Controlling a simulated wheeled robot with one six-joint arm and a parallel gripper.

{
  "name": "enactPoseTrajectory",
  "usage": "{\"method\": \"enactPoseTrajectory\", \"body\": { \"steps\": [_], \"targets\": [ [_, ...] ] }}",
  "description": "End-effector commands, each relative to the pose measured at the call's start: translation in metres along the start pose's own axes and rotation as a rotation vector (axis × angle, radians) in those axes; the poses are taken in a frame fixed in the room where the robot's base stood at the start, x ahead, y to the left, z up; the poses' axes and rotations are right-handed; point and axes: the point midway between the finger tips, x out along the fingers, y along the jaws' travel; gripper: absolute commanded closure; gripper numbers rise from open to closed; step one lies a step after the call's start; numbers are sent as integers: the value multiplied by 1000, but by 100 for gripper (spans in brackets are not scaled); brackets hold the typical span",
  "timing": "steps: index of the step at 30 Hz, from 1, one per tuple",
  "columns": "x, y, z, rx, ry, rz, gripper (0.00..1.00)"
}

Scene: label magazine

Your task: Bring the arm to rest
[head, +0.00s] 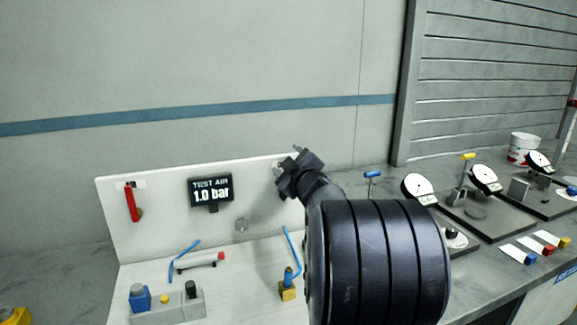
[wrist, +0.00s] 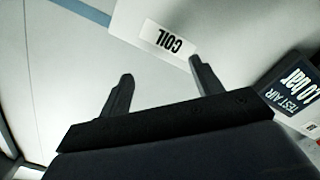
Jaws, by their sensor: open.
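My gripper (head: 297,150) is raised in front of the upper right part of a white test panel in the head view. Its two dark fingers (wrist: 158,72) stand wide apart in the wrist view, with nothing between them. My dark arm hides part of the bench and the panel's right side in the head view.
The test panel (head: 150,238) carries a display reading TEST AIR 1.0 bar (head: 211,192) and a red handle (head: 132,203). A grey block with buttons (head: 168,307) stands before it. Dial gauges (head: 419,188) stand to the right, and a white bucket (head: 522,147) behind them.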

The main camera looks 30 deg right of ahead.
Motion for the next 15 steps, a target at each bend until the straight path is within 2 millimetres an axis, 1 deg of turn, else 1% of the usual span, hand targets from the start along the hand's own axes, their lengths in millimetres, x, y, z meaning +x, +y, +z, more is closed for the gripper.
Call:
{"method": "enactPoseTrajectory", "body": {
  "steps": [5, 8, 11, 15],
  "targets": [
    [0, -1, 1, 0, 0, 0, 38],
    [0, -5, 5, 1, 0, 0, 38],
    [0, -14, 14, 1, -1, -1, 38],
    [0, -33, 33, 2, -2, -3, 38]
  ]
}}
